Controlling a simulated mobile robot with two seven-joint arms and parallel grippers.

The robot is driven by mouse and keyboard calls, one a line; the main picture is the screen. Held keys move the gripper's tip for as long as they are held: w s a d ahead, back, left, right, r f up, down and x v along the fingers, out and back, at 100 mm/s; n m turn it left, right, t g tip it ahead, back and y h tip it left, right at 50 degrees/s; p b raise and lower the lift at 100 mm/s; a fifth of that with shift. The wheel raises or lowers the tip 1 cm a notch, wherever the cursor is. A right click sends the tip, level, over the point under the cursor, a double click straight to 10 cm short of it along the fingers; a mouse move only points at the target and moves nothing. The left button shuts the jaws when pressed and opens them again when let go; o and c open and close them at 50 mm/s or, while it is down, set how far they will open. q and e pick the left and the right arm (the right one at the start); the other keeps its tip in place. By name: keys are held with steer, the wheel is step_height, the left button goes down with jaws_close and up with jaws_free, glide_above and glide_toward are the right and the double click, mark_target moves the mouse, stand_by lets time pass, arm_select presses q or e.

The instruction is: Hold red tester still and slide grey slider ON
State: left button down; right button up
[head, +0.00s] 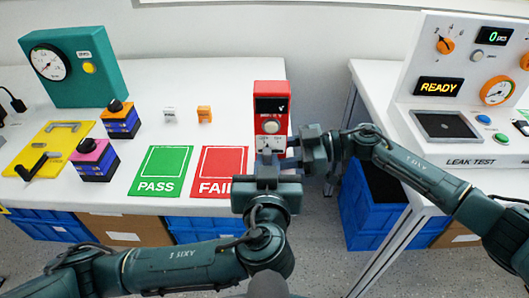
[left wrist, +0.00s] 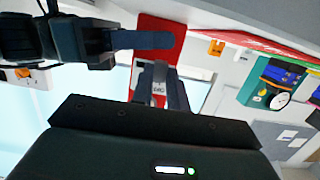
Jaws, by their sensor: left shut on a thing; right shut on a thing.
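The red tester (head: 270,97) stands upright at the right edge of the white table, with a dark screen, a round knob and a white lower panel. It also shows in the left wrist view (left wrist: 157,28). My right gripper (head: 292,148) is shut on the tester's lower body from the right; its finger reaches across the tester in the left wrist view. My left gripper (head: 267,158) is shut at the lower front panel; its fingertips (left wrist: 158,72) are close together there. The grey slider is hidden by these fingers, so its position cannot be told.
Green PASS (head: 162,171) and red FAIL (head: 219,172) mats lie left of the tester. A leak test console (head: 465,95) stands on the right table. A gap with a blue crate (head: 372,205) below separates the tables. Switch blocks and a yellow plate (head: 48,148) are at left.

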arm_select(q)
steer(key=shift+d, duration=0.9)
steer(key=c, duration=1.4)
jaws_free()
steer(key=shift+s, duration=0.1)
steer(key=shift+s+r, duration=0.25)
steer(key=shift+s, duration=0.95)
steer(key=shift+s+r, duration=0.25)
steer(key=shift+s, duration=0.95)
arm_select(e)
steer(key=o, duration=1.1)
